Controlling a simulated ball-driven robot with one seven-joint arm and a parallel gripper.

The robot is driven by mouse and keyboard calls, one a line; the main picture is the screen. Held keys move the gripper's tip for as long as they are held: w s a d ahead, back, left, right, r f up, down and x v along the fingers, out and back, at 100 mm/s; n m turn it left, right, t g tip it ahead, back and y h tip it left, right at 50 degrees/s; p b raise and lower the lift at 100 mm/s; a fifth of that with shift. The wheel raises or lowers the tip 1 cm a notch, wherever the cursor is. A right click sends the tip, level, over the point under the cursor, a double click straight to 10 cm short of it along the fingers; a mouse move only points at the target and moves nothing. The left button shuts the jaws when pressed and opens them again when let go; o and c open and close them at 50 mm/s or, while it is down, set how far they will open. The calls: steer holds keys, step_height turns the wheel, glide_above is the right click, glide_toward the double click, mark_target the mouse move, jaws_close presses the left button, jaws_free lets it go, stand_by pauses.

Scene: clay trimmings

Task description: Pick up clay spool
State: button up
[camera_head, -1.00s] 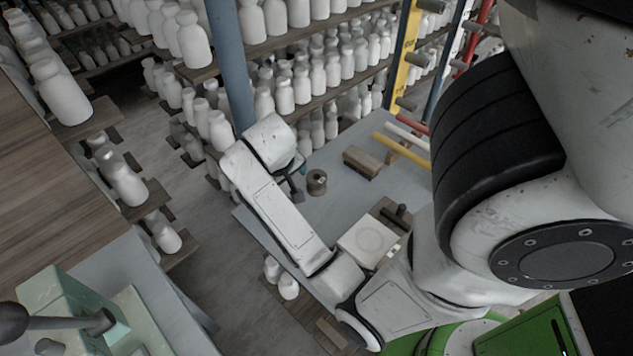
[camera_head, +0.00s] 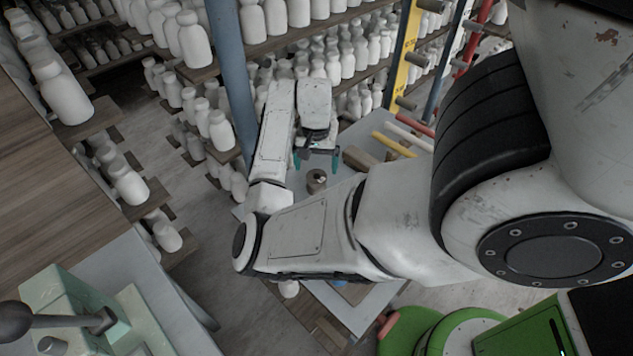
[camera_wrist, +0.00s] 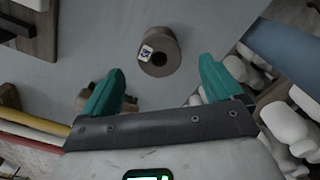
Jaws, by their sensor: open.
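The clay spool (camera_head: 317,181) is a small brown-grey cylinder with a dark hole in its top, standing on the blue-grey table (camera_head: 343,193). In the wrist view the spool (camera_wrist: 160,50) shows a small white label beside its hole. My gripper (camera_head: 316,165) is open and empty, its teal fingers pointing down just above and behind the spool in the head view. In the wrist view my gripper's fingertips (camera_wrist: 158,72) are spread wide, with the spool beyond them, roughly centred between them and not touched.
A wooden block (camera_head: 361,158) lies right of the spool. Yellow (camera_head: 394,144) and red rods are at the table's right. Shelves of white bottles (camera_head: 345,60) stand behind. A blue post (camera_head: 231,75) rises left of my arm.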

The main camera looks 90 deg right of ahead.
mark_target(316, 176)
steer(key=shift+s+f+p, duration=0.1)
steer(key=shift+f+p, duration=0.45)
steer(key=shift+f, duration=3.35)
steer(key=c, duration=1.3)
